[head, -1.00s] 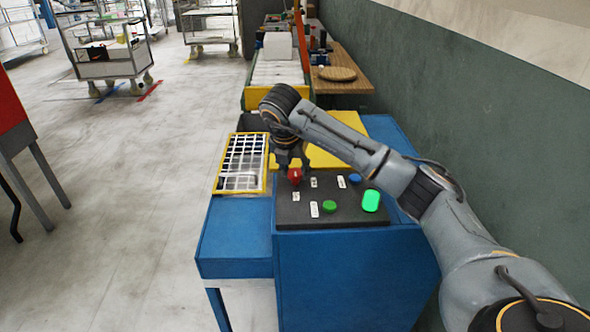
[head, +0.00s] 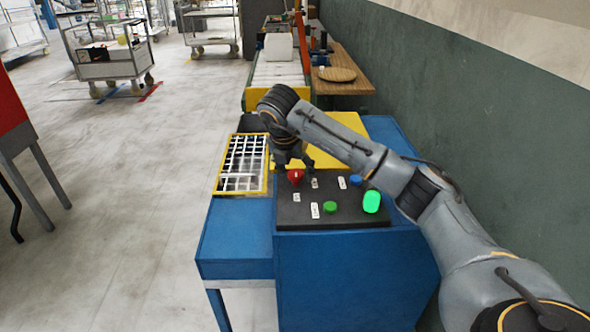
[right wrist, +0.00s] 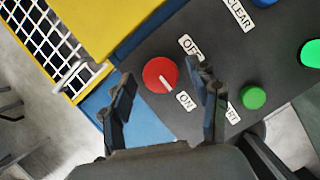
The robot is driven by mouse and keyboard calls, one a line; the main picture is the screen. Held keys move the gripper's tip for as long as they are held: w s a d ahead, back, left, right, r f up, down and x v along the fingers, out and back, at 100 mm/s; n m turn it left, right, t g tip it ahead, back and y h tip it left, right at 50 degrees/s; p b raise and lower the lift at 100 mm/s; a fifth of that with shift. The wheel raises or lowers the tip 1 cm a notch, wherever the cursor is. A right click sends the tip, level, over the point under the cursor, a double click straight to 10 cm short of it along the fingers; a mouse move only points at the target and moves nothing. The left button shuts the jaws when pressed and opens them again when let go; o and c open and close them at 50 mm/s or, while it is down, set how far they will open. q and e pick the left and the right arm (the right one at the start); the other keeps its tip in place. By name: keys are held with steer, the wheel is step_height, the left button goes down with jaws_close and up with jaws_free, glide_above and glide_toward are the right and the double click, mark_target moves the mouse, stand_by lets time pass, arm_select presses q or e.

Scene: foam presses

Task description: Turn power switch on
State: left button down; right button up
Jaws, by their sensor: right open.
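The red power knob (head: 296,177) sits at the back left of the dark control panel (head: 350,213). In the right wrist view the knob (right wrist: 160,75) has a white pointer line aimed at the ON label (right wrist: 185,101). The OFF label (right wrist: 190,46) lies farther from the pointer. My right gripper (head: 294,165) is open just above and behind the knob. In the right wrist view my right gripper's fingertips (right wrist: 162,78) appear on either side of the knob, apart from it. My left gripper is not in view.
The panel also has a green button (head: 330,207), a blue button (head: 355,180) and a bright green button (head: 371,201). A yellow-framed grid (head: 266,164) stands left of the panel. A yellow plate (head: 330,150) lies behind it. A green wall (head: 480,110) is at right.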

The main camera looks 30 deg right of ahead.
steer(key=v, duration=1.2)
stand_by(0.4)
